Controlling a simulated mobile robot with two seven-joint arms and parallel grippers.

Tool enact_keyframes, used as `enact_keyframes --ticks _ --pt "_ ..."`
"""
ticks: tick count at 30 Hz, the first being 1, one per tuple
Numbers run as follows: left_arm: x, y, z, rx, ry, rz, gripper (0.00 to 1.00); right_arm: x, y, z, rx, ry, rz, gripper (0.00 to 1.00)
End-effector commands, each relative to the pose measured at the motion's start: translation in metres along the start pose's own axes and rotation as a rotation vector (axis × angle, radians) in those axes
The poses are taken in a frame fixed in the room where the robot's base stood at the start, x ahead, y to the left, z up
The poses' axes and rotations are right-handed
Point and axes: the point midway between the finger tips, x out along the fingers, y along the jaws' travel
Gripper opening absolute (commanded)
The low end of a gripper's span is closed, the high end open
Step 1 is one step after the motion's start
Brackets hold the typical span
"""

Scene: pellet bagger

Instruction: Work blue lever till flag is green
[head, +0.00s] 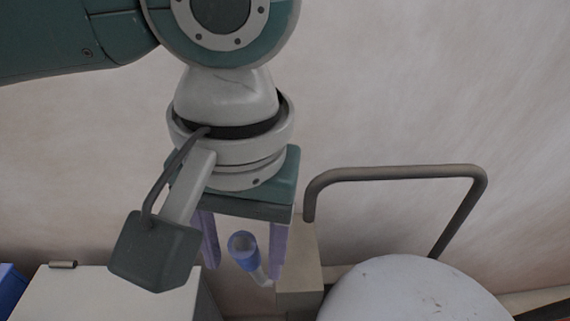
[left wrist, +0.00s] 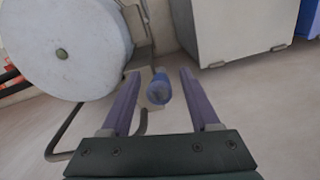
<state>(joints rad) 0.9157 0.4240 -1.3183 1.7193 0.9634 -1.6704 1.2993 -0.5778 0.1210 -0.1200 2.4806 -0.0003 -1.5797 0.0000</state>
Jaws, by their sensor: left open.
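The blue lever (head: 243,249) shows in the head view as a short blue cylindrical grip on a paler stem. It sits between the two purple fingers of my left gripper (head: 241,262). In the left wrist view the blue lever (left wrist: 159,90) also lies between the spread fingers of the left gripper (left wrist: 157,75), with space on both sides. The left gripper is open and I see no contact with the lever. The flag is not in view. My right gripper is not in view.
A large pale round drum (head: 405,292) stands right of the lever, with a bent grey-brown pipe (head: 395,173) rising over it. A pale box (head: 110,290) is on the left, with a blue object (head: 10,290) beyond it. A beige post (head: 301,270) stands close beside the lever.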

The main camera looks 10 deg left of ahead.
Motion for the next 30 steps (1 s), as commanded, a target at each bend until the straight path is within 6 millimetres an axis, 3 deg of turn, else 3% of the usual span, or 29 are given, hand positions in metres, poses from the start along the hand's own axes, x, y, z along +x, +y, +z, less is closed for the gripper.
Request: enact_keyframes --ticks 5,14,30 --pt "0.018 0.0 0.0 0.001 0.0 0.0 0.62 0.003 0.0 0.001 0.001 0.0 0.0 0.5" --pt "0.02 0.0 0.0 0.001 0.001 0.0 0.62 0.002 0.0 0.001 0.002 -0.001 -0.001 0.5" --pt "0.02 0.0 0.0 0.001 0.001 0.0 0.01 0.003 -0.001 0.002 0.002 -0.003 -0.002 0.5"
